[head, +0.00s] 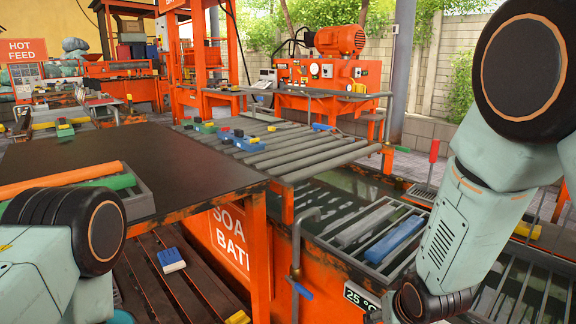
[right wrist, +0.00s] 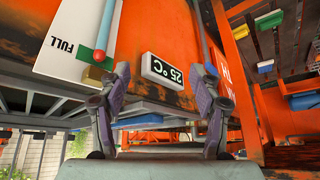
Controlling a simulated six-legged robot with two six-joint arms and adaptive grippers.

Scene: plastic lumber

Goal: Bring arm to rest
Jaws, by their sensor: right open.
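My right gripper (right wrist: 160,88) shows in the right wrist view with its two fingers spread wide apart, open and with nothing between them. Beyond it is the orange tank side with a black 25 °C display (right wrist: 162,70), seen upside down. In the head view my right arm (head: 450,235) hangs down at the right, in front of the tank, and its gripper is out of the picture. My left arm (head: 60,245) is at the lower left, and its gripper is not visible.
The soak bath (head: 345,190) holds a rack with a grey bar and a blue bar (head: 408,240). A roller conveyor (head: 300,158) carries coloured blocks. A dark table (head: 140,160) stands left, with a blue-white block (head: 170,260) on slats below. A blue-handled tap (head: 299,288) juts out near the tank front.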

